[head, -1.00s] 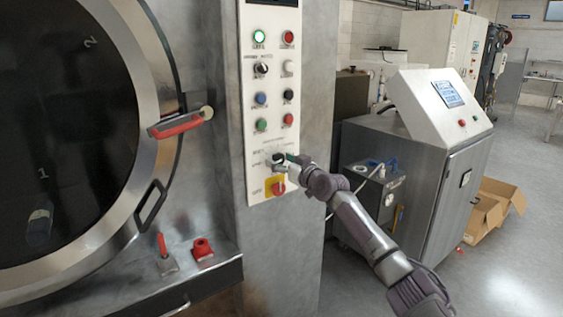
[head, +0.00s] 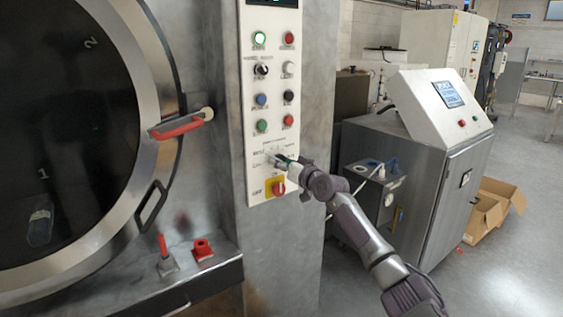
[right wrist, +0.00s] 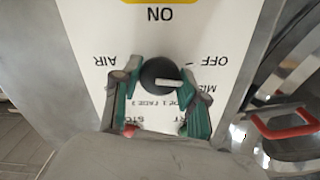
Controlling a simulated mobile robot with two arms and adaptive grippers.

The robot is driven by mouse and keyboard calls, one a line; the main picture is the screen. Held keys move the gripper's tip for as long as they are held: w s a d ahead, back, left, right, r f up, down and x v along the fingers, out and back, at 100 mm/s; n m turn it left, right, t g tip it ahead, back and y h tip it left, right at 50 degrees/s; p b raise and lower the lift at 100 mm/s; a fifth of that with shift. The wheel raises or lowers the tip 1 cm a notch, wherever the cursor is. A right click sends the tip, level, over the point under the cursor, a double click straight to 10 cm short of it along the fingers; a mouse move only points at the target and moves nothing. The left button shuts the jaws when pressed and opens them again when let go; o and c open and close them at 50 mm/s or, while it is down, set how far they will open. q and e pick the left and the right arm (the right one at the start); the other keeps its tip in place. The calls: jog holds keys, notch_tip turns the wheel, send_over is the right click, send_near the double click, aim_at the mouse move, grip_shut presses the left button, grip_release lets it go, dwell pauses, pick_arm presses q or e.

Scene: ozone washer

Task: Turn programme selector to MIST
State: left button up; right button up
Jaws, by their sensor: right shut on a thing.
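The programme selector (right wrist: 158,74) is a round black knob with a white pointer bar on the white panel. In the right wrist view its labels appear upside down, and the bar points right, between OFF (right wrist: 215,61) and the partly covered label starting MIS (right wrist: 208,88). My right gripper (right wrist: 160,84) is shut on the knob, a green-padded finger on each side. In the head view my right gripper (head: 283,161) reaches the lower part of the panel from the right and mostly hides the knob. My left gripper is not in view.
Just below the selector is a red switch on a yellow plate (head: 270,194). Several buttons and another selector (head: 261,70) sit above on the panel (head: 275,20). The round washer door (head: 70,120) with its red handle (head: 178,127) is on the left. A steel console (head: 440,160) stands behind my right arm.

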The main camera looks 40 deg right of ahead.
jog(key=shift+m+p, duration=0.6)
jog(key=shift+m, duration=1.6)
jog(key=o, duration=1.1)
jog(key=shift+s, duration=0.1)
jog(key=s, duration=0.4)
jog(key=s+a, duration=0.1)
jog(key=s, duration=0.6)
jog(key=shift+s+a, duration=0.15)
jog(key=shift+s, duration=0.25)
